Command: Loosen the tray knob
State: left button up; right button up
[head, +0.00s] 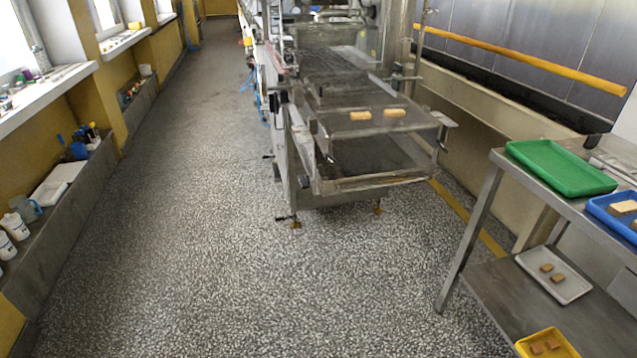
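The enrober machine (300,150) stands ahead of me in the upper middle of the head view, some way off across the floor. Its mesh belt (335,66) runs toward me. Two light-brown bars (360,116) (393,113) lie near its front end. Below that end is a metal tray (375,184) in the machine's frame. Small dark fittings stick out at the machine's left side, but I cannot tell which one is the tray knob. Neither of my grippers is in view.
A steel table at the right holds a green tray (562,167) and a blue tray (612,212). Its lower shelf (505,292) carries a white tray (535,262) and a yellow tray (525,345). A ledge (75,205) with bottles runs along the left wall. The speckled floor (240,270) between is clear.

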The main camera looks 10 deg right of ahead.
aim_at(305, 181)
jog(key=i+j+z, duration=0.2)
jog(key=z, duration=0.15)
jog(key=i+j+z, duration=0.15)
jog(key=j+z, duration=0.2)
jog(key=i+j+z, duration=0.1)
jog(key=j+z, duration=0.65)
jog(key=i+j, duration=0.05)
